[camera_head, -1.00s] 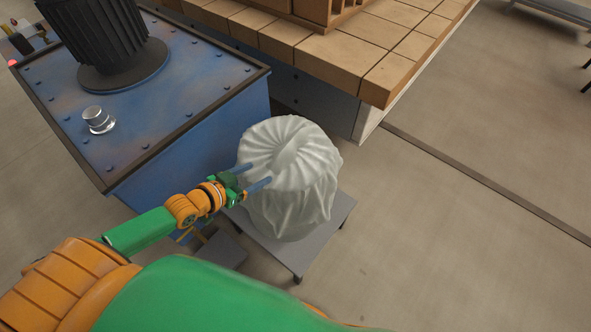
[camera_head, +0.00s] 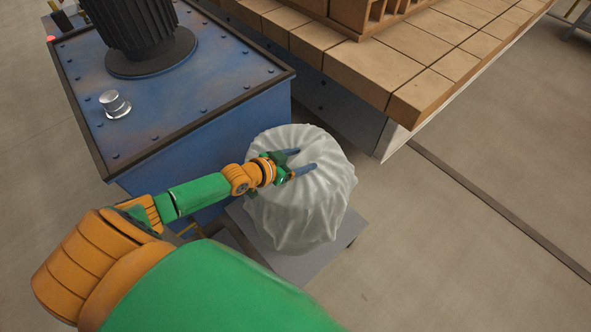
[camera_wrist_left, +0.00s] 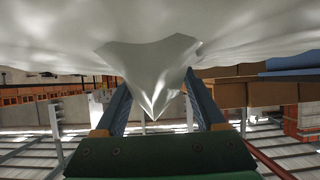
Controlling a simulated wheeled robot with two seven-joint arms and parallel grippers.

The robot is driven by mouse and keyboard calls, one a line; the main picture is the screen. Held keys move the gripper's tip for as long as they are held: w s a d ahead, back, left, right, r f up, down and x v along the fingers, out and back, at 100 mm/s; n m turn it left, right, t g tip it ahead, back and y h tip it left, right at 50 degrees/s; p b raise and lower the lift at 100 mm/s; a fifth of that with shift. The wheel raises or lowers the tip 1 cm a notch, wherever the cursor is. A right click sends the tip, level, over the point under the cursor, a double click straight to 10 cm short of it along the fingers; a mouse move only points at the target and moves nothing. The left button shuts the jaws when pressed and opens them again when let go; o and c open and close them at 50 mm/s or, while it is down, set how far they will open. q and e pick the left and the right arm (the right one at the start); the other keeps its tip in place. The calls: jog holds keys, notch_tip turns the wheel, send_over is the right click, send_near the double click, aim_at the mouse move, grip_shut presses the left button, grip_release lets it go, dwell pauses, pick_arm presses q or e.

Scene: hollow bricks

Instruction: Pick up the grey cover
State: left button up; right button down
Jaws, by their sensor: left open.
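The grey cover (camera_head: 300,205) is a pale, pleated cloth-like drape over a round, drum-shaped form on a low grey stand. What lies under it is hidden. My left gripper (camera_head: 306,161) is over the top of the cover, its two blue fingers apart. In the left wrist view, a pointed fold of the cover (camera_wrist_left: 152,75) hangs between the two open fingers (camera_wrist_left: 160,105). The fingers do not look closed on it. I cannot tell whether they touch the cloth. My right gripper is not in view.
A blue metal cabinet (camera_head: 150,150) with a dark ribbed motor (camera_head: 135,25) and a silver knob (camera_head: 114,104) stands left of the cover. A tiled bench (camera_head: 370,60) is behind it. The grey stand (camera_head: 315,265) shows below. Open floor (camera_head: 470,250) lies to the right.

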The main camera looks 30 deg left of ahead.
pick_arm(q)
jog(key=shift+s+r, duration=0.1)
jog(key=shift+s, duration=0.05)
jog(key=c, duration=0.5)
grip_shut()
dwell(0.6)
